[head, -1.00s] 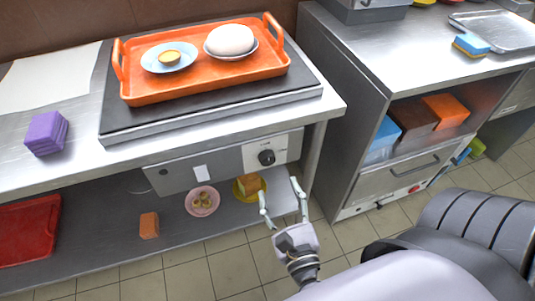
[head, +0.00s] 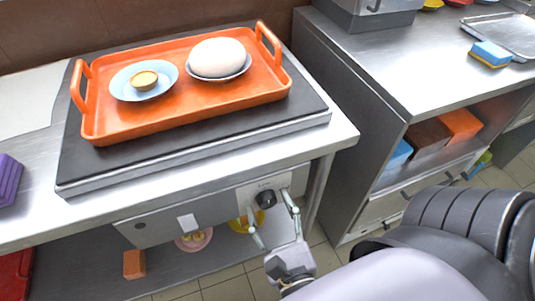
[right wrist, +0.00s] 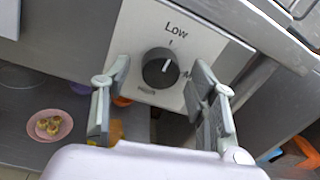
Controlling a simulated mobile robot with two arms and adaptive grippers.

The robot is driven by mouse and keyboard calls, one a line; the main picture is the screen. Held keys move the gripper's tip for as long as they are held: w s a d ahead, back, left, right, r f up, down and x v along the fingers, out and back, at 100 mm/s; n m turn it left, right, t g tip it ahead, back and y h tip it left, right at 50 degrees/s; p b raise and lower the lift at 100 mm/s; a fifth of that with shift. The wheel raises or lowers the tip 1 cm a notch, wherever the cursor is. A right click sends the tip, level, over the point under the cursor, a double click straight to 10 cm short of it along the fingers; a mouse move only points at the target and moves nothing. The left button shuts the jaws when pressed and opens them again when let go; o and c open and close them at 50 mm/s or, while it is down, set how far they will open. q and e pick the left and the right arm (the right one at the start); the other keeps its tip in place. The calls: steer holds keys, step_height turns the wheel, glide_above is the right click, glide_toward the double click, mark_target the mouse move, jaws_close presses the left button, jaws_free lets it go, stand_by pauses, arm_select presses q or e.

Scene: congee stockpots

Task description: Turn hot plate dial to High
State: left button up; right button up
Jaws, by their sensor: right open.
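The hot plate dial (head: 266,199) is a round black knob on a light panel at the front of the counter. In the right wrist view the dial (right wrist: 160,68) sits below the word "Low" and a small tick; other lettering around it is partly hidden. My right gripper (head: 272,214) is open, with one finger on each side of the dial in the picture. In the right wrist view my right gripper (right wrist: 158,88) shows its fingers apart, left and right of the dial; I cannot tell whether they touch it. The hot plate (head: 200,150) is a dark slab on the counter. My left gripper is not in view.
An orange tray (head: 190,118) with a blue plate and a bowl holding a white mound stands on the hot plate. A lower shelf (head: 190,265) holds a pink plate (right wrist: 49,125) and an orange block (head: 134,264). A steel cabinet (head: 350,130) stands to the right.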

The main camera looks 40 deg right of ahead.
steer(key=shift+w, duration=0.1)
steer(key=shift+c, duration=0.4)
steer(key=c, duration=1.1)
